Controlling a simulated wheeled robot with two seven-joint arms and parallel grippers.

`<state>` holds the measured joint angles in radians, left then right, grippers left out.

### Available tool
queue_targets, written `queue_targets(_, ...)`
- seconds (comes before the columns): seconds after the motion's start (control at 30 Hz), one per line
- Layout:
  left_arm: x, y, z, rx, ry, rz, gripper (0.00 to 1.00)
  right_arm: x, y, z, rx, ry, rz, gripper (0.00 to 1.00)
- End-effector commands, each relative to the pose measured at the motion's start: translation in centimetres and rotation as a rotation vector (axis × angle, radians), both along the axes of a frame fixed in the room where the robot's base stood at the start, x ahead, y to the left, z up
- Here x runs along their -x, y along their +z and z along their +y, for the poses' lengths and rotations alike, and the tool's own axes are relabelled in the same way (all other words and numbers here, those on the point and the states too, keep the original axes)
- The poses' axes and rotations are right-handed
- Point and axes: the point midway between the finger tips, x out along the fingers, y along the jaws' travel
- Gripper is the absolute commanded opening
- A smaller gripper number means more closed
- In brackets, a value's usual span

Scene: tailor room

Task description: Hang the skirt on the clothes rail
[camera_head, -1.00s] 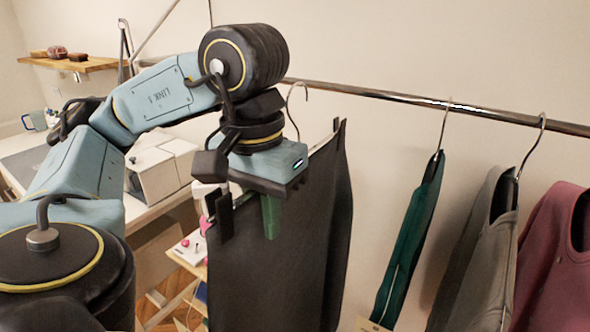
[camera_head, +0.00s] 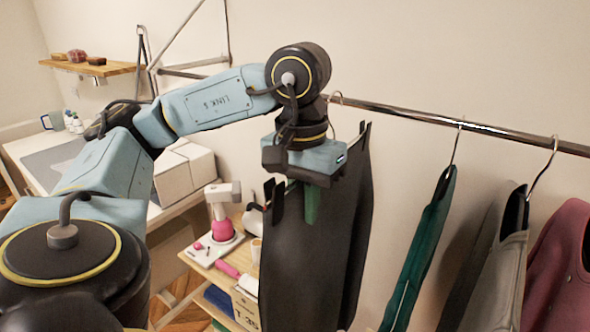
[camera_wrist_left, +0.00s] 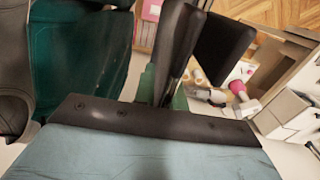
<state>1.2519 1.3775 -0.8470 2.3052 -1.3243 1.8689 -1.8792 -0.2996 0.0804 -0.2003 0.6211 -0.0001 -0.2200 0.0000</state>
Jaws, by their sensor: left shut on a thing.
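The dark skirt (camera_head: 312,260) hangs upright below my left gripper (camera_head: 311,205), in the lower middle of the head view. My left gripper is shut on the top of the skirt; one green finger shows against the cloth. A wire hanger hook (camera_head: 335,97) stands up behind the gripper, close to the metal clothes rail (camera_head: 420,112). I cannot tell whether the hook is over the rail or just in front of it. Dark clips show at the skirt's top corners. In the left wrist view dark panels rise beside the green fingers. My right gripper is not in view.
A green garment (camera_head: 425,250), a grey one (camera_head: 500,270) and a maroon one (camera_head: 562,255) hang to the right on the rail. A gap lies between skirt and green garment. A small wooden table (camera_head: 235,268) with a pink-and-white item (camera_head: 222,230) stands at left behind.

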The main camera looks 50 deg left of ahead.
Motion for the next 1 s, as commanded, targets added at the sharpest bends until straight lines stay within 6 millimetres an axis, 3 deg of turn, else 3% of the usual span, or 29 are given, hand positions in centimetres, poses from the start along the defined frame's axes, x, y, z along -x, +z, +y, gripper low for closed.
queue_targets(1.0, -7.7, 0.2, 2.4, 0.002, 0.001, -0.003, 0.0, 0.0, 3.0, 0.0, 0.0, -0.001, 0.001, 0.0)
